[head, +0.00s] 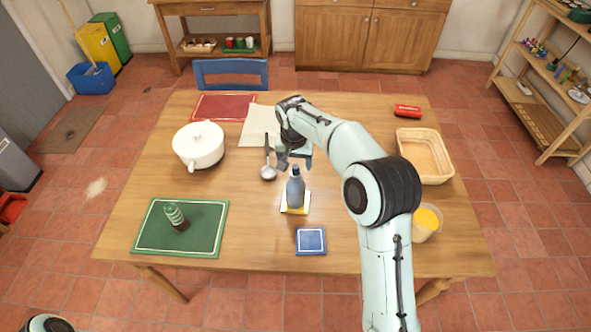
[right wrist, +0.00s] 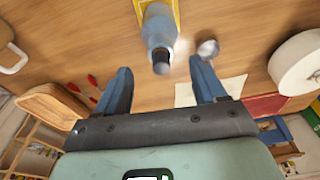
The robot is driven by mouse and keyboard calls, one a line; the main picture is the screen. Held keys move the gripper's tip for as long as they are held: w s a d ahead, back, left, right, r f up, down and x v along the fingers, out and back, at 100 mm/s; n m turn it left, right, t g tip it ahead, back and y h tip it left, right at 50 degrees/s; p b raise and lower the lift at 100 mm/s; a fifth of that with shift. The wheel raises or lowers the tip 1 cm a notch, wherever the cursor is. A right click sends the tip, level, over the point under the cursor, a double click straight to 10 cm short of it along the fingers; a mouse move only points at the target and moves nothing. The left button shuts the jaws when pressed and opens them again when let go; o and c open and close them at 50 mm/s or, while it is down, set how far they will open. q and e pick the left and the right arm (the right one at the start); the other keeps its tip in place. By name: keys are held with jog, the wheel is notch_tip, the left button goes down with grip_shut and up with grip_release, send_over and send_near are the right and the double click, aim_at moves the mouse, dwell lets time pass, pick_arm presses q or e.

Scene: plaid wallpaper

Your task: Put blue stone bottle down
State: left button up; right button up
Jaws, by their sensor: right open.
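The blue stone bottle (head: 295,188) stands upright on a small yellow and white coaster (head: 307,204) near the middle of the table. It also shows in the right wrist view (right wrist: 159,30), in front of the fingers and apart from them. My right gripper (head: 293,162) is open and empty, just behind the bottle in the head view; in the right wrist view its two blue fingers (right wrist: 163,80) are spread with nothing between them. My left gripper does not show; only a bit of an arm is at the lower left edge.
A ladle (head: 268,172) lies left of the bottle.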

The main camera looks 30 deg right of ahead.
jog(key=r, duration=0.5)
jog(key=shift+s+a, duration=0.25)
jog(key=shift+s, duration=0.05)
jog(key=shift+f, duration=0.15)
